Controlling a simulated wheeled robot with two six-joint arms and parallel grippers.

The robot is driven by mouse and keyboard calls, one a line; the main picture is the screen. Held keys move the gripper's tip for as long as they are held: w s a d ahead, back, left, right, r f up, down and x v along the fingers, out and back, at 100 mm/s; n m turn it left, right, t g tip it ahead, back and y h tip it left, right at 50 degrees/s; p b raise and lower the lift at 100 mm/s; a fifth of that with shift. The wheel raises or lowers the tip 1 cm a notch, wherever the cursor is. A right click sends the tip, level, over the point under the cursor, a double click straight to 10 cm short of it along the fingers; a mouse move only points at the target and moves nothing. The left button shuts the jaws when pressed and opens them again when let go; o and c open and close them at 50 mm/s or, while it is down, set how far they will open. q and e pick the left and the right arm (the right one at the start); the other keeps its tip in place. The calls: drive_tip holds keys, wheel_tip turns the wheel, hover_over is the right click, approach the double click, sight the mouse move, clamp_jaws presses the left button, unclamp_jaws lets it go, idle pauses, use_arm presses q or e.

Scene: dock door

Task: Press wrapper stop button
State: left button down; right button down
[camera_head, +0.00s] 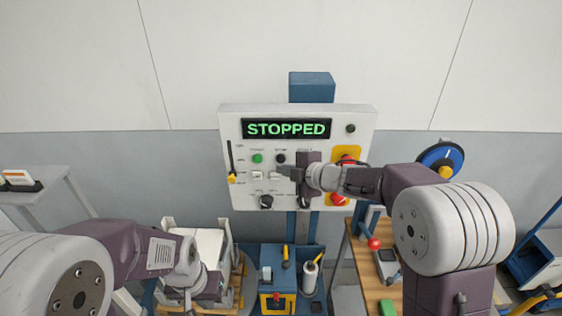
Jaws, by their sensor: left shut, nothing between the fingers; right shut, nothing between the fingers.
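The control panel (240,120) is a light board on a blue post, and its display (286,129) reads STOPPED in green. Below it are a green button (257,158), a black button (281,158) and pale square buttons (257,175). The labels are too small to read, so I cannot tell which is the wrapper stop button. Red buttons on yellow plates (354,152) are at the right, partly hidden by my arm. My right gripper (284,172) is shut in front of the panel's middle; contact cannot be told. My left gripper (188,292) is shut, low at left, away from the panel.
A yellow-handled lever (232,179) and a black knob (266,202) are also on the panel. Below stand a blue cart (267,255) with tools and a wooden table (366,272) with a device (388,265). A grey shelf (40,200) is at the left.

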drive_tip(key=s+b, duration=0.1)
drive_tip(key=s, duration=0.3)
drive_tip(key=shift+s, duration=0.1)
idle(0.5)
drive_tip(key=s+d+f+m+g+h+b, duration=0.1)
drive_tip(key=s+d+f+m+h+b, duration=0.3)
drive_tip(key=d+f+m, duration=0.5)
drive_tip(key=s+d+f+m+h+b, duration=0.2)
drive_tip(key=d+f+m+h+b, duration=0.25)
drive_tip(key=f, duration=0.55)
drive_tip(key=s+d+f+m+g, duration=0.1)
drive_tip(key=s+f+m+g, duration=0.3)
drive_tip(key=s, duration=0.5)
drive_tip(key=s+d+f+m+g, duration=0.2)
drive_tip(key=s+f+m, duration=0.3)
drive_tip(key=s, duration=0.4)
drive_tip(key=shift+s+d+f+g+b, duration=0.25)
drive_tip(key=shift+s+g+b, duration=0.1)
drive_tip(key=shift+g, duration=0.55)
